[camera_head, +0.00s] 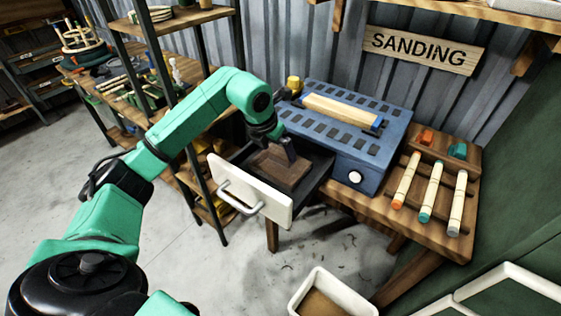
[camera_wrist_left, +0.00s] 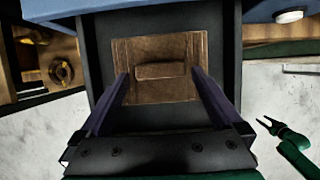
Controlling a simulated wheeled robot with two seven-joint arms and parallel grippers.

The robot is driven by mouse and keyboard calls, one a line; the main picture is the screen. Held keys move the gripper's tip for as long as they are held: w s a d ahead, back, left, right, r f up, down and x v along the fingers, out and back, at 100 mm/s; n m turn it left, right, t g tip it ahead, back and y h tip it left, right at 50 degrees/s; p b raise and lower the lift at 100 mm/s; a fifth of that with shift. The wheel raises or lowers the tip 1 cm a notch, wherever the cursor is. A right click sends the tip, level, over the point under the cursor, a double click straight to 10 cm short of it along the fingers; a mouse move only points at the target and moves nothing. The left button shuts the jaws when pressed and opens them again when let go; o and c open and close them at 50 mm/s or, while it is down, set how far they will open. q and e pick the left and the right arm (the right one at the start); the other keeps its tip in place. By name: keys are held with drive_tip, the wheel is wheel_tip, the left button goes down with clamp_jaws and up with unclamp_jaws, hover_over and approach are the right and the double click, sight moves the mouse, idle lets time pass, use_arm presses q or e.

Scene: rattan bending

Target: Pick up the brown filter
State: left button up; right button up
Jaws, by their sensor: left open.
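The brown filter (camera_head: 272,172) lies in the open dark drawer of the blue sanding machine. In the left wrist view the filter (camera_wrist_left: 125,65) is a flat brown rectangle with a raised bar (camera_wrist_left: 162,71) across its middle. My left gripper (camera_head: 284,158) is over the drawer, at the filter. In the left wrist view my left gripper (camera_wrist_left: 160,78) is open, with its fingers on either side of the raised bar and apart from it. The gap in height between fingertips and bar is hard to tell. My right gripper (camera_wrist_left: 266,122) shows at the right edge of the left wrist view, small, with its fingers apart.
The drawer (camera_head: 315,172) has a white front with a handle (camera_head: 238,198). The blue machine (camera_head: 378,148) stands on a wooden bench (camera_head: 455,240), with several banded sticks to its right. A white bin (camera_head: 350,296) stands on the floor below. Shelves stand on the left.

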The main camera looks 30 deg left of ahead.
use_arm(q)
drive_tip(key=shift+x, duration=1.15)
clamp_jaws()
drive_tip(key=shift+r, duration=0.1)
